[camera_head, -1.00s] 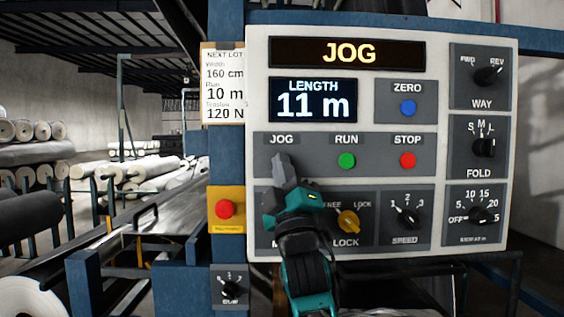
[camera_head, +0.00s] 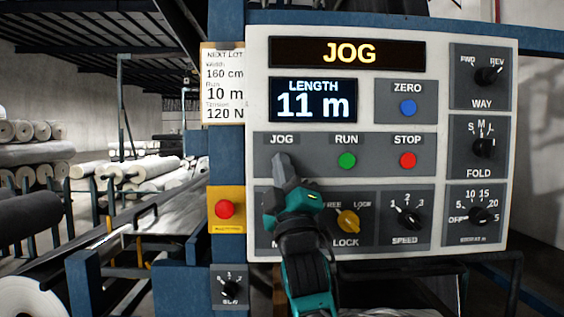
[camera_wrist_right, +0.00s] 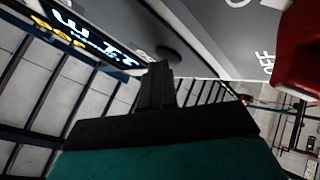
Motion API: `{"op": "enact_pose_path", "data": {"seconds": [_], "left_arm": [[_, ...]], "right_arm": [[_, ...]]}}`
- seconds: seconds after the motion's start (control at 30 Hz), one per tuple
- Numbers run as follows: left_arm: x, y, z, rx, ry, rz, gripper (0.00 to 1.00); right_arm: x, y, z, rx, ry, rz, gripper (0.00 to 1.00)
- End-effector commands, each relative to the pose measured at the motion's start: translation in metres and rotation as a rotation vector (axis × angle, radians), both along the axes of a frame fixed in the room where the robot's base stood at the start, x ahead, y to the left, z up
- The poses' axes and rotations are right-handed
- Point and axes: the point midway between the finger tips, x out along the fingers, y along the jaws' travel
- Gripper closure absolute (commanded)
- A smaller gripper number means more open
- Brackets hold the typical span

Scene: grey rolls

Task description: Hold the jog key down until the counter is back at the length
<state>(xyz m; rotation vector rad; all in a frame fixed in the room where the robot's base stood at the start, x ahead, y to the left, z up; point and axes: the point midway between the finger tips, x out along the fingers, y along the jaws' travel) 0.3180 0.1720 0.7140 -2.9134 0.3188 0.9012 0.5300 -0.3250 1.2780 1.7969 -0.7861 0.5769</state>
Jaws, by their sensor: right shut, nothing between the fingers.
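The control panel (camera_head: 437,125) faces me. Its top display (camera_head: 349,52) reads JOG and its length counter (camera_head: 313,100) reads 11 m. My right gripper (camera_head: 281,160) is shut and empty, its tip just under the JOG label (camera_head: 281,140). The jog key is hidden behind the fingers in the head view. In the right wrist view the shut fingers (camera_wrist_right: 158,75) point at a dark round spot (camera_wrist_right: 172,53) on the panel. I cannot tell whether they press it. A lot card (camera_head: 222,86) lists width 160 cm, run 10 m. My left gripper is out of view.
Beside the jog spot are the green RUN button (camera_head: 347,160) and red STOP button (camera_head: 407,160). The blue ZERO button (camera_head: 408,107) is above. The WAY knob (camera_head: 489,70) points toward REV. A red button on yellow (camera_head: 225,209) sits left of the panel.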

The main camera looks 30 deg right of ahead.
Motion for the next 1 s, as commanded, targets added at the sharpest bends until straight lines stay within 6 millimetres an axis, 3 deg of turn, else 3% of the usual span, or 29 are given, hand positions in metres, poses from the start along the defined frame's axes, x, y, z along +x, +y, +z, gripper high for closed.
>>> {"op": "enact_pose_path", "data": {"seconds": [1.0], "left_arm": [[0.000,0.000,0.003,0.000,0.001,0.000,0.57]], "right_arm": [[-0.017,0.011,-0.001,0.001,0.001,0.001,1.00]]}}
